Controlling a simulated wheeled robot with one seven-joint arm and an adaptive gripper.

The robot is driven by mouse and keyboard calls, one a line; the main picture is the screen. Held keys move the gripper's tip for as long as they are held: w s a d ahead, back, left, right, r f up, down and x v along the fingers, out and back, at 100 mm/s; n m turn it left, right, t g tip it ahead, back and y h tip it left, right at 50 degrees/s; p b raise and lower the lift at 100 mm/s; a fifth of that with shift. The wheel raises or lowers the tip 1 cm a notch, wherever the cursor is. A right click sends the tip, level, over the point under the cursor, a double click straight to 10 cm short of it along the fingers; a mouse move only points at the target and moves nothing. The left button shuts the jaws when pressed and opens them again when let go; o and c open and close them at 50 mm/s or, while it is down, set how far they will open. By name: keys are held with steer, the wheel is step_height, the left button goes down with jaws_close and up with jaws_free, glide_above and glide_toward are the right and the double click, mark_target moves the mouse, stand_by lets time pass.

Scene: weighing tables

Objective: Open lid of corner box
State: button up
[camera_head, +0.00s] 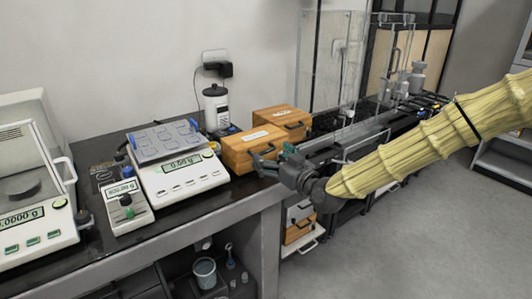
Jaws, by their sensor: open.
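Two wooden boxes sit at the right end of the dark table. The nearer box (238,151) is close to the table's front corner, with a white label on its top and a dark handle. The other box (278,118) stands behind it and to the right, also labelled and with a dark handle. Both lids look shut. My gripper (272,157) is open at the right end of the nearer box and hides part of that end. I cannot tell whether its fingers touch the box.
A balance with a tray (176,160) stands left of the boxes, with a small meter (125,207) beside it. A glass-doored balance (32,190) is at far left. A white bottle (216,107) stands behind. A clear glass enclosure (335,60) rises beyond the boxes. Grey floor is free at right.

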mark_target(267, 151)
steer(key=shift+x, duration=1.6)
steer(key=shift+c, duration=0.5)
steer(key=c, duration=1.2)
steer(key=shift+d+r, duration=0.1)
steer(key=shift+r, duration=0.1)
